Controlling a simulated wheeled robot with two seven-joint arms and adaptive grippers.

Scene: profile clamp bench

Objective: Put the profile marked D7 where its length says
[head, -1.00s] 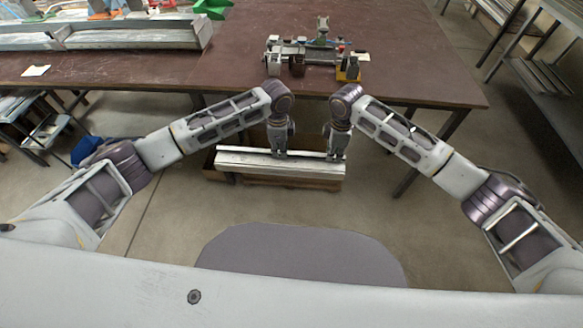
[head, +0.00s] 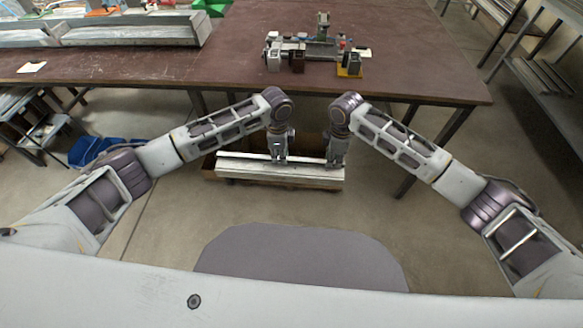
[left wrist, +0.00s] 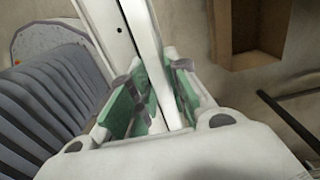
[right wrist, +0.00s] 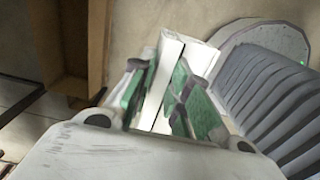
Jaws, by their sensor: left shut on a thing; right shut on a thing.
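A long pale profile (head: 235,168) is held level in front of the bench, with no readable mark on it. My left gripper (head: 279,158) is shut on it near its middle, and my right gripper (head: 335,161) is shut on it near its right end. In the left wrist view the profile (left wrist: 145,35) runs between green finger pads. A clamp fixture (head: 310,52) with several blocks stands on the bench.
The brown bench (head: 420,70) has free room around the fixture. A brown open box (head: 211,160) is below and behind the profile; it also shows in the left wrist view (left wrist: 219,35). A grey trough (head: 130,32) lies at the left. Blue bins (head: 88,150) stand on the floor.

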